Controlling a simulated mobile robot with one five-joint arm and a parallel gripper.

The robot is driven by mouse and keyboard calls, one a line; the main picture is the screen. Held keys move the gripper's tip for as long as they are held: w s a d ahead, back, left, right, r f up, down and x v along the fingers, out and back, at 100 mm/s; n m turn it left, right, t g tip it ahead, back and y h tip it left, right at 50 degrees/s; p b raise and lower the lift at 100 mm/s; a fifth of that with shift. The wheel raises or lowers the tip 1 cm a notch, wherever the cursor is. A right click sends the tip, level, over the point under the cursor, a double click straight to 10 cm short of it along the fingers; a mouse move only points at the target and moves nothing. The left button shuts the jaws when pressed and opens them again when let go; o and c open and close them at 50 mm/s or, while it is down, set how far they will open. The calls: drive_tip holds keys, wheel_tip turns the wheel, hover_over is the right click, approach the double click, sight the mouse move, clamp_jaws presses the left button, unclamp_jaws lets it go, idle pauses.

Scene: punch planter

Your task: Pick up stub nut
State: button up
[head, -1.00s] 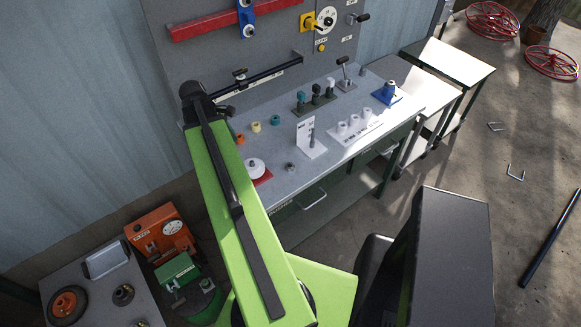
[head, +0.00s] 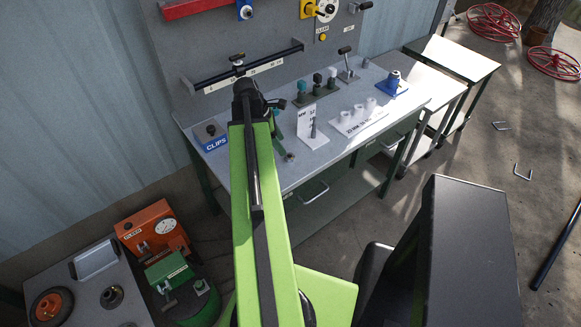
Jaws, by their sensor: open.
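A small grey nut-like piece (head: 290,158) sits on the workbench near its front edge, just right of my arm. It looks like the stub nut, but it is too small to be sure. My green arm reaches over the bench from the front. My gripper (head: 277,124) shows only in part beside the arm's dark far end, above the bench top. It is open, behind and a little left of the grey piece, and apart from it. Its fingertips are hard to make out.
A CLIPS box (head: 210,134) stands left of my arm. The arm hides part of the bench.

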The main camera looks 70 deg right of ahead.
sight(290, 158)
drive_tip(key=shift+x, duration=0.85)
drive_tip(key=b+x, duration=0.5)
drive_tip(key=shift+s+f, duration=0.1)
drive_tip(key=shift+s, duration=0.05)
clamp_jaws()
